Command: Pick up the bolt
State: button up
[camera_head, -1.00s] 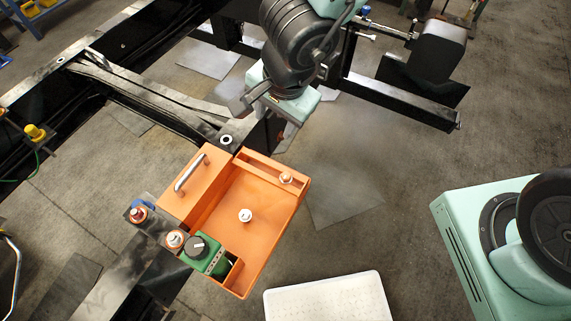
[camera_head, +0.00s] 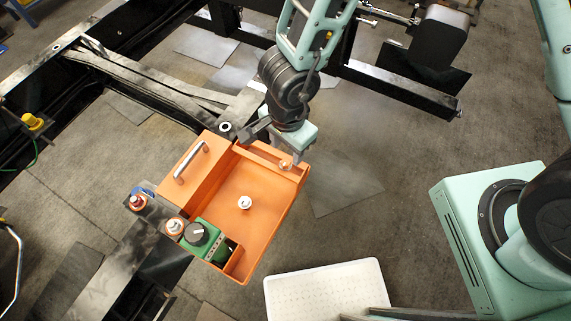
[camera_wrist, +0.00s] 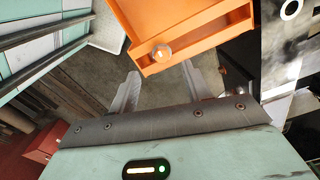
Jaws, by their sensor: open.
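An orange tray (camera_head: 262,232) sits on the dark chassis rail. One pale round-headed bolt (camera_head: 244,202) stands in its large compartment. Another bolt (camera_head: 285,165) is in the narrow compartment along the tray's upper right edge. That narrow-compartment bolt also shows in the wrist view (camera_wrist: 162,53), just beyond the space between my fingertips. My gripper (camera_head: 287,153) is over the narrow end of the tray, close to that bolt. In the wrist view its two fingers (camera_wrist: 160,72) are spread with nothing between them. The exact height above the bolt is unclear.
A green box with a black knob (camera_head: 196,234) is at the tray's lower left corner. Bolts (camera_head: 175,226) stand on the rail beside it. A metal handle (camera_head: 191,161) rises from the tray's left part. A white perforated tray (camera_head: 325,290) lies below right.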

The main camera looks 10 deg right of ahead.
aim_at(286, 161)
jog(key=shift+w+f+b, duration=0.2)
jog(key=shift+f+b, duration=0.25)
jog(key=shift+f, duration=2.25)
grip_shut()
